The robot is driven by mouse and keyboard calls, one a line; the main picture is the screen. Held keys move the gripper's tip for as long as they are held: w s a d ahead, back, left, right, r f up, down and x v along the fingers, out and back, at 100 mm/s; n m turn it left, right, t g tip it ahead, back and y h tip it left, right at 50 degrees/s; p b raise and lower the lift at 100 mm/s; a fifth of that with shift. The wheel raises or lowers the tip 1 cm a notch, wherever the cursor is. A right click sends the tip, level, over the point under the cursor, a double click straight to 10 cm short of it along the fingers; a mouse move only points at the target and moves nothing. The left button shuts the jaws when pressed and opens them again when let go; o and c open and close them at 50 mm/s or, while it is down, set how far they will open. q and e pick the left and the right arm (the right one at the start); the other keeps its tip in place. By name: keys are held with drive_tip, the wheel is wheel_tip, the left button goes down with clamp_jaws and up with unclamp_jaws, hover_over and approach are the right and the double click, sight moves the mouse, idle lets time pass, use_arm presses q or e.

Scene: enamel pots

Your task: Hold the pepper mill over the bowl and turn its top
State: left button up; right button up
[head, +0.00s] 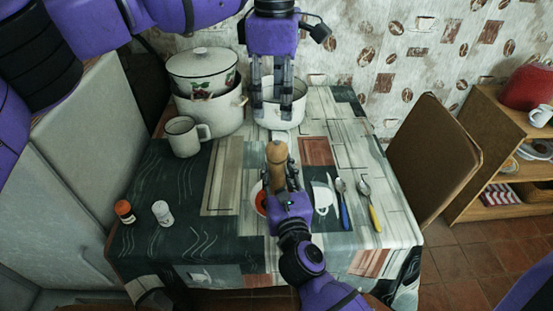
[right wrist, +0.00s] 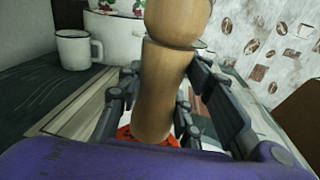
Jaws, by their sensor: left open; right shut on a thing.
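The wooden pepper mill (head: 277,163) stands roughly upright near the middle of the table, with a rounded top. My right gripper (head: 283,185) is shut on its body; the right wrist view shows the mill (right wrist: 160,90) between the fingers. A bowl with a red inside (head: 260,200) shows only in part, behind the mill and my right gripper; its red part also shows low in the right wrist view (right wrist: 127,134). My left gripper (head: 278,122) is open and empty, pointing down above and behind the mill, in front of a white pot.
At the back stand a lidded pot (head: 202,70), a white pot (head: 290,108) and an enamel mug (head: 184,137). Two shakers, orange-topped (head: 125,211) and white (head: 162,213), stand front left. Cutlery (head: 343,203) lies right. A chair (head: 432,150) stands beside the table.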

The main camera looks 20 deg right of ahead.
sight(274, 144)
use_arm(q)
drive_tip(key=shift+f, duration=0.1)
idle(0.3)
drive_tip(key=f+n, duration=0.4)
drive_tip(key=n, duration=0.3)
drive_tip(key=f+n, duration=0.4)
drive_tip(key=n, duration=0.3)
drive_tip(key=f+n, duration=0.3)
drive_tip(key=n, duration=0.4)
drive_tip(key=shift+s+a+f, duration=0.25)
drive_tip(key=shift+s+f, duration=0.1)
drive_tip(key=shift+f, duration=0.05)
drive_tip(key=shift+c, duration=0.4)
drive_tip(key=c, duration=1)
